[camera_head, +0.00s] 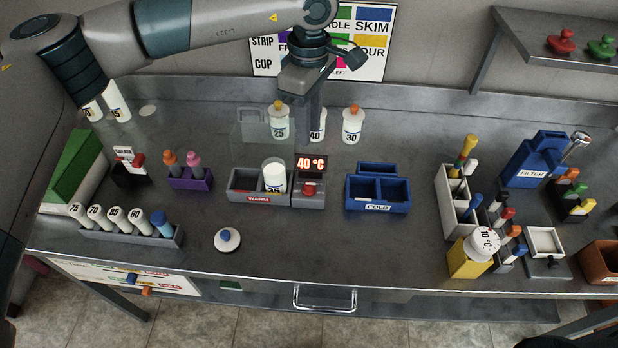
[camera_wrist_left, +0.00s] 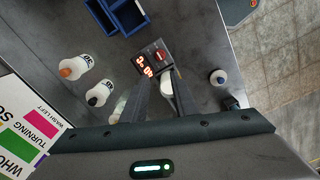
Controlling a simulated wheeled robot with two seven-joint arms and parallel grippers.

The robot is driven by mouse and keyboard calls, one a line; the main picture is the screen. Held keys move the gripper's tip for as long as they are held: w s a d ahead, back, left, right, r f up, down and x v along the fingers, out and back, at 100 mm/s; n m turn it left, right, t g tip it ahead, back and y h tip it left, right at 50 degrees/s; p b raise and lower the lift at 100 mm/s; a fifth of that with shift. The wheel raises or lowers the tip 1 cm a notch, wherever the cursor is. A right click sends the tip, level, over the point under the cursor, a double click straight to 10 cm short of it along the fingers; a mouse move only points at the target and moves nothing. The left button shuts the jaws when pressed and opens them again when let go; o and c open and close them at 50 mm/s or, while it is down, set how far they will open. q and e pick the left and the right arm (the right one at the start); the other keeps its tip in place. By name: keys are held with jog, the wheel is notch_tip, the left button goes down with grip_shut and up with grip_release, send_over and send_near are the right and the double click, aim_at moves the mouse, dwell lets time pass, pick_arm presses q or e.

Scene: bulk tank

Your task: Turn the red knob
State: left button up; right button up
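A grey control box with a lit red "40 °C" display (camera_head: 311,164) stands at the right end of the grey WARM tray (camera_head: 244,196). In the left wrist view the display (camera_wrist_left: 144,66) lies just beyond my fingertips, and a small red spot (camera_wrist_left: 161,54), possibly the red knob, shows on the box. My left gripper (camera_head: 306,126) points down above and behind the box. It also shows in the left wrist view (camera_wrist_left: 161,82), with its fingers apart and nothing clearly held. A white bottle (camera_head: 273,176) stands in the tray. My right gripper is out of view.
The blue COLD tray (camera_head: 378,206) stands to the right of the box. Capped bottles (camera_head: 353,124) stand behind it. A white puck with a blue top (camera_head: 228,240) lies in front. Red (camera_head: 562,40) and green (camera_head: 602,47) knobbed pieces sit on the shelf.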

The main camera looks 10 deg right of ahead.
aim_at(309, 184)
pick_arm(q)
notch_tip(309, 184, down, 16)
jog(key=p, duration=0.7)
jog(key=shift+f, duration=0.65)
jog(key=shift+c, duration=0.6)
grip_shut()
